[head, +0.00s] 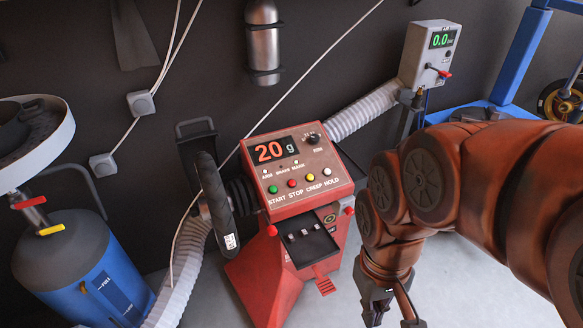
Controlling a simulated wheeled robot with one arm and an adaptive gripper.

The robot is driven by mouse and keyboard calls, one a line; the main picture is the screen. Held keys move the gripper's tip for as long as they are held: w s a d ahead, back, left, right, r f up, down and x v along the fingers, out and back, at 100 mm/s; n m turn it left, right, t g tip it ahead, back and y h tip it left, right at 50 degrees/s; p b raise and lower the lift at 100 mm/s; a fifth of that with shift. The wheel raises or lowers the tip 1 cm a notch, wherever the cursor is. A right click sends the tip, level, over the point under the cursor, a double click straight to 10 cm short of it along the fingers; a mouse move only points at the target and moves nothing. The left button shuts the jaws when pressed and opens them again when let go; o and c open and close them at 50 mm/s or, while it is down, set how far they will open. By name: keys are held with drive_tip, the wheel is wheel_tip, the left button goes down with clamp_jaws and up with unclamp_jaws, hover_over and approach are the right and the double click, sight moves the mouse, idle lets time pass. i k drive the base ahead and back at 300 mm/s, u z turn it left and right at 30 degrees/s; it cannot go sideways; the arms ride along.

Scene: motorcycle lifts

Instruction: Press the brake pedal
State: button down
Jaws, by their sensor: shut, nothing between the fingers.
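A red wheel balancer (265,271) stands on the floor in the middle of the head view. A small red slotted pedal (325,285) sticks out low at its front, and I take it to be the brake pedal. My gripper (386,319) hangs to the right of the pedal near the bottom edge, apart from it in the picture. It is shut and empty. The frame's lower edge cuts off part of my gripper, so its fingertips are not fully shown. My orange arm comes in from the right.
The balancer's panel (296,169) reads 20 g, above a dark tray (304,241). A tyre (214,200) is mounted at its left. A blue tank (95,275) stands far left. A grey control box (430,55) and blue lift frame are behind my arm. Grey floor shows around the pedal.

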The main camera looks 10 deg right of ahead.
sight(326, 286)
drive_tip(key=u, duration=0.2)
drive_tip(key=k, duration=0.3)
drive_tip(key=u, duration=1.05)
drive_tip(key=k, duration=1.05)
drive_tip(key=u, duration=0.7)
drive_tip(key=i, duration=1.7)
drive_tip(key=z, duration=1.65)
drive_tip(key=i, duration=0.8)
drive_tip(key=z, duration=0.9)
